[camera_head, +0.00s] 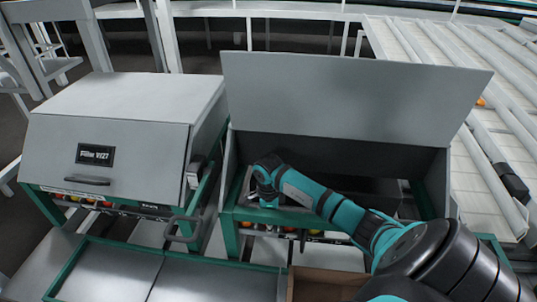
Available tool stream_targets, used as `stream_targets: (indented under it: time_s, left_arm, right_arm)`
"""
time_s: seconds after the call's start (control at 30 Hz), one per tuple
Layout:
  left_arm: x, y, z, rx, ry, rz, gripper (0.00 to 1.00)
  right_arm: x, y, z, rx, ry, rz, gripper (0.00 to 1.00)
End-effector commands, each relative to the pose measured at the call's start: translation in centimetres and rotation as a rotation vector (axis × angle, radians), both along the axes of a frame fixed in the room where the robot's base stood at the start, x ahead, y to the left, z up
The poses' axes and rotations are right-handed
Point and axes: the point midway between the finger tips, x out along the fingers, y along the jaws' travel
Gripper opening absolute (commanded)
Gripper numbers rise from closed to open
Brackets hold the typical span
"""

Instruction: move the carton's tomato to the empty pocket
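An open brown carton (322,277) shows only in part at the bottom edge, right of centre. I cannot make out a tomato in it; my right arm covers part of that area. My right arm reaches from the lower right across the open machine (228,215), and its wrist bends down at the machine's front left. I cannot make out my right gripper's fingers or anything held in them. My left gripper is out of view. Small red and orange tomatoes show in the slot below the open machine's front edge, partly hidden. I cannot make out an empty pocket.
The open machine's large grey lid (345,95) stands raised behind my arm. A closed filler machine (125,105) with a front handle stands to the left. A green-edged metal tray (105,270) at lower left looks bare. A roller conveyor (480,70) runs along the right.

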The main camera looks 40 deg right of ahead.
Motion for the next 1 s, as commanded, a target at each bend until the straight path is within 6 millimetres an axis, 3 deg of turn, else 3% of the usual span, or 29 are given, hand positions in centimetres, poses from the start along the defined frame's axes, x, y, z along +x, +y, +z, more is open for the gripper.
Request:
stream_targets:
  time_s: [0.07, 0.1, 0.4, 0.5, 0.53, 0.6, 1.0]
  left_arm:
    - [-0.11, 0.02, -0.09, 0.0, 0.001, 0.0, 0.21]
    - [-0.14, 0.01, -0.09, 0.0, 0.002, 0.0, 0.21]
    - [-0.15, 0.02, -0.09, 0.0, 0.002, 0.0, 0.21]
    - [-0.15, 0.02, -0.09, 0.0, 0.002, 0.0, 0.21]
    - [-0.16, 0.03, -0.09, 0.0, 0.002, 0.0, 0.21]
    - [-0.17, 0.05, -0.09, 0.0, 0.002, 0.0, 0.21]
    - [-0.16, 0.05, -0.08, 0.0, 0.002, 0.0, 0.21]
  right_arm:
    - [-0.46, 0.26, -0.69, 0.003, 0.013, 0.003, 0.44]
    - [-0.44, 0.24, -0.68, 0.003, 0.013, 0.003, 0.63]
    - [-0.43, 0.07, -0.64, -0.002, 0.012, 0.001, 1.0]
    - [-0.42, 0.04, -0.63, -0.002, 0.012, 0.001, 1.0]
    - [-0.43, 0.03, -0.64, -0.002, 0.012, 0.001, 0.77]
    - [-0.43, 0.03, -0.63, -0.002, 0.012, 0.001, 0.85]
    - [-0.46, -0.01, -0.61, -0.002, 0.013, 0.0, 0.84]
